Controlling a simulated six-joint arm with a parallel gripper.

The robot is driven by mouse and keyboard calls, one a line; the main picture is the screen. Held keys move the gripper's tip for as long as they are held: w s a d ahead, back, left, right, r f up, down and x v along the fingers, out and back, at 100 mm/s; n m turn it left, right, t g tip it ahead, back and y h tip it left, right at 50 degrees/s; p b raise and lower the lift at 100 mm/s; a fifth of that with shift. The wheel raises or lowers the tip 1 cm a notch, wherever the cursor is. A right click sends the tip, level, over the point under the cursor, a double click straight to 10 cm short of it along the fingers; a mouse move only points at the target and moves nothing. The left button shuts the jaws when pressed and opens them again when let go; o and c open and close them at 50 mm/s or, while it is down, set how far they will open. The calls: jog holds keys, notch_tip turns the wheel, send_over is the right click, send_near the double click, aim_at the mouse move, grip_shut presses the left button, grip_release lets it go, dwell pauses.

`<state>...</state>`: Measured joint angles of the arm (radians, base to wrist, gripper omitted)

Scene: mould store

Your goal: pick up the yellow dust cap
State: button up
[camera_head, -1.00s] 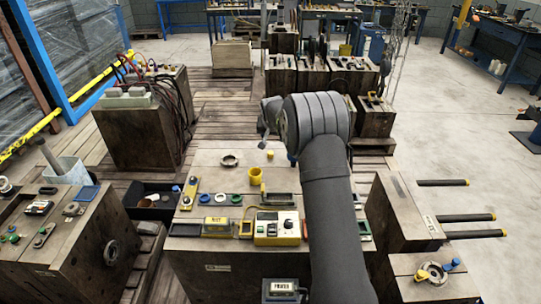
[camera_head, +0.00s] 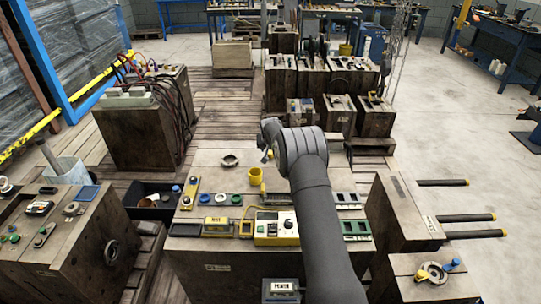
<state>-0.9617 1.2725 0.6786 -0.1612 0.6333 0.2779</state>
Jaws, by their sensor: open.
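A yellow, cup-shaped piece (camera_head: 255,176), which looks like the dust cap, stands on the wooden block top (camera_head: 215,178) near its middle. A smaller yellow piece seen earlier farther back is now hidden behind my arm; I cannot tell for certain which is the cap. My gripper (camera_head: 267,154) is open, above the block top and behind the cup-shaped piece in the picture. Its fingers are small and partly hidden by my wrist. I see nothing held.
A dark ring (camera_head: 229,161) lies left of my gripper. A black bin (camera_head: 152,200) stands to the left.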

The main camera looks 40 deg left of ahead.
jog(key=shift+a+x, duration=0.2)
jog(key=shift+x, duration=2.7)
jog(key=shift+w+r, duration=0.1)
jog(key=shift+r, duration=0.05)
jog(key=c, duration=1)
